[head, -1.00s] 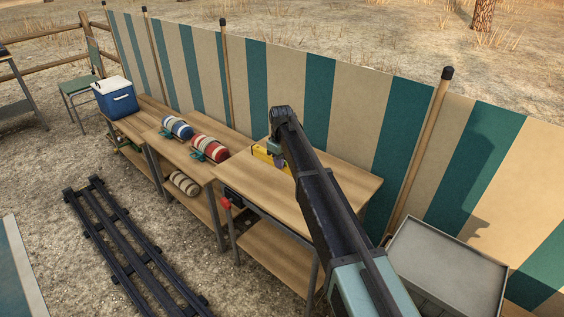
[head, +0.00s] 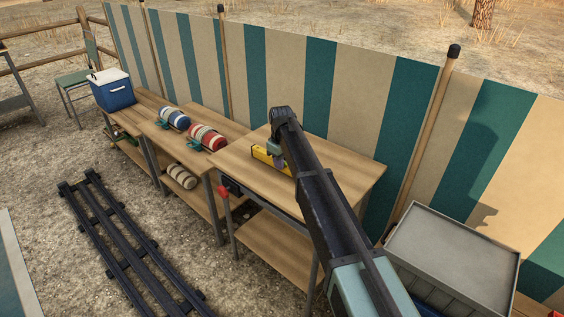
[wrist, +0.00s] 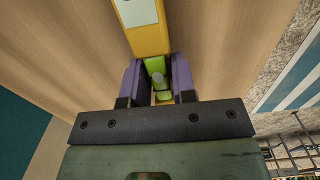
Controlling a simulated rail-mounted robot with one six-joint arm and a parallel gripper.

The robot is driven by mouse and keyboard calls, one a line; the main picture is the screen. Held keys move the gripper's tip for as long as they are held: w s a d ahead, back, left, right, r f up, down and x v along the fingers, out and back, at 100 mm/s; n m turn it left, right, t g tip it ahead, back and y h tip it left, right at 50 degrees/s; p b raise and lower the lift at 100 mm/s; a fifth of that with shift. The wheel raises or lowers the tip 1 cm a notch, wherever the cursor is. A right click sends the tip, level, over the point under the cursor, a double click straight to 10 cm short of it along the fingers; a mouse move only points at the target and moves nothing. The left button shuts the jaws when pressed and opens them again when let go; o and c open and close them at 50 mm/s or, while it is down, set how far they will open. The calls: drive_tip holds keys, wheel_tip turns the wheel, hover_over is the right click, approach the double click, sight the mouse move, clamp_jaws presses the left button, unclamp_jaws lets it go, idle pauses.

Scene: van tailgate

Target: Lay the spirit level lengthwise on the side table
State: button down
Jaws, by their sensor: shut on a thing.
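The yellow spirit level (head: 270,158) is over the wooden table (head: 235,165) nearest my arm, partly hidden by the arm in the head view. In the wrist view the level (wrist: 149,38) shows a pale label and a green part between the fingers. My gripper (wrist: 158,82) is shut on it, with one purple finger on each side. The level runs away from the gripper above bare wood grain. I cannot tell whether it touches the tabletop or hangs a little above it.
Left of this table a lower bench holds a blue roll (head: 174,118) and a red striped roll (head: 207,138). Beyond is a blue cooler (head: 112,90). A striped screen (head: 315,85) stands behind. A grey bin (head: 445,262) is at right. The tabletop around the level looks clear.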

drive_tip(key=shift+f, duration=0.15)
drive_tip(key=c, duration=0.8)
unclamp_jaws()
drive_tip(key=shift+c, duration=0.2)
wheel_tip(320, 180, up, 11)
drive_tip(key=p, duration=1.1)
drive_tip(key=s+d+r+m+p, duration=0.2)
drive_tip(key=s+d, duration=0.5)
drive_tip(key=s, duration=0.4)
drive_tip(key=s+d+r+m+p, duration=0.3)
drive_tip(key=s+d+m, duration=0.2)
drive_tip(key=s+d, duration=0.3)
drive_tip(key=s+d+r+m+p, duration=0.2)
drive_tip(key=s+d, duration=0.6)
drive_tip(key=s, duration=0.7)
drive_tip(key=shift+s+r+m+p, duration=0.3)
drive_tip(key=shift+r+m, duration=0.15)
drive_tip(key=shift+m, duration=0.35)
